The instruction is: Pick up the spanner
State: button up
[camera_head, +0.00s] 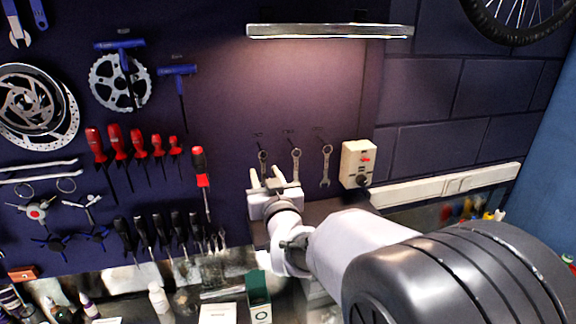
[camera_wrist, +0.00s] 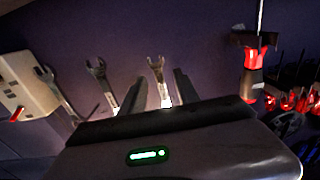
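Three metal spanners hang in a row on the dark purple wall. In the head view they are the left spanner (camera_head: 263,157), the middle spanner (camera_head: 296,164) and the right spanner (camera_head: 326,166). My gripper (camera_head: 267,175) is open in front of the left spanner, whose lower part it hides. In the wrist view the row runs the other way, and the left spanner (camera_wrist: 157,68) shows between the fingers of my gripper (camera_wrist: 160,80). Its lower end is hidden by the gripper body. The middle spanner (camera_wrist: 100,80) is just outside one finger. I cannot tell whether any finger touches metal.
A white box (camera_head: 357,163) is on the wall right of the spanners. A red-handled screwdriver (camera_head: 201,168) hangs to their left; it also shows in the wrist view (camera_wrist: 253,72). A lamp bar (camera_head: 330,31) is above. Bottles and boxes stand on the bench below.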

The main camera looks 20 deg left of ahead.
aim_at(263, 172)
jog(key=x, duration=0.4)
jog(key=shift+w+a+p, duration=0.15)
jog(key=shift+a+p, duration=0.05)
jog(key=shift+p, duration=0.1)
jog(key=shift+d, duration=0.1)
jog(key=shift+c, duration=1.1)
grip_shut()
jog(key=shift+r, duration=0.1)
